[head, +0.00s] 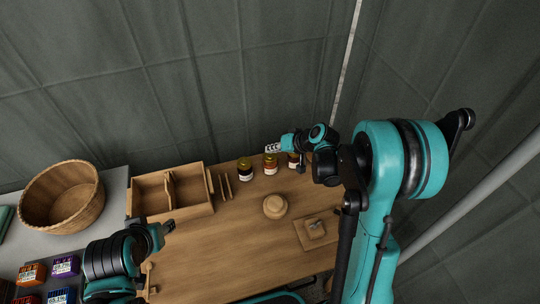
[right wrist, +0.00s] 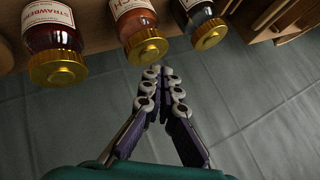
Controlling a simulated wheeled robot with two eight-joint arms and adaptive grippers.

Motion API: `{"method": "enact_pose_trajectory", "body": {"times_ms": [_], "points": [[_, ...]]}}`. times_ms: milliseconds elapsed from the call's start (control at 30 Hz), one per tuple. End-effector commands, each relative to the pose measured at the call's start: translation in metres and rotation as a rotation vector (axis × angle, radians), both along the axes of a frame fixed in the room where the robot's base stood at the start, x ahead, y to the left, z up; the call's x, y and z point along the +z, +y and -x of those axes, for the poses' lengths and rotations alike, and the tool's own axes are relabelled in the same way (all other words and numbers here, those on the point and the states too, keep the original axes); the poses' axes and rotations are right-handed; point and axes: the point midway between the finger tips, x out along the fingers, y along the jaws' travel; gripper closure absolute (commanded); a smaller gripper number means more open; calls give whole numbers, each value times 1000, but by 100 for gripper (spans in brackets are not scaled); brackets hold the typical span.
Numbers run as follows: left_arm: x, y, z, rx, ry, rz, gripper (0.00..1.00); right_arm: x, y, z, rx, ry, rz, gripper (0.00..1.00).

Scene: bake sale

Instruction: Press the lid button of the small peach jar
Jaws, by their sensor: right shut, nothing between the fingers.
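The peach jar (right wrist: 133,17) is the middle of three gold-lidded jars in the right wrist view. Its label is partly cut off, and its gold lid (right wrist: 147,46) faces the camera. In the head view it appears to be the middle jar (head: 270,166). My right gripper (right wrist: 163,72) is shut and empty, its fingertips close beside the lid in the picture; I cannot tell if they touch it. My left gripper (head: 167,228) is at the lower left, too small to read.
A strawberry jar (right wrist: 53,28) and a dark jar (right wrist: 204,22) flank the peach jar. A wooden divided box (head: 179,213), a round wooden piece (head: 275,206) and a square board (head: 302,236) share the table (head: 222,262). A basket (head: 62,219) stands left. The wall is behind.

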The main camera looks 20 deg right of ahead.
Motion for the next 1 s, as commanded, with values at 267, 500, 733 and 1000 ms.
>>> {"method": "enact_pose_trajectory", "body": {"times_ms": [267, 500, 733, 1000], "points": [[0, 0, 0, 0, 0, 0, 60, 0, 0, 0, 0, 0, 0, 100], [-4, 0, 0, 0, 0, 0, 60, -4, 0, 0, 0, 0, 0, 100], [-10, 0, 0, 0, 0, 0, 60, -9, 0, 0, 0, 0, 0, 100], [-9, 0, 0, 0, 0, 0, 60, -8, 0, 0, 0, 0, 0, 100]]}}
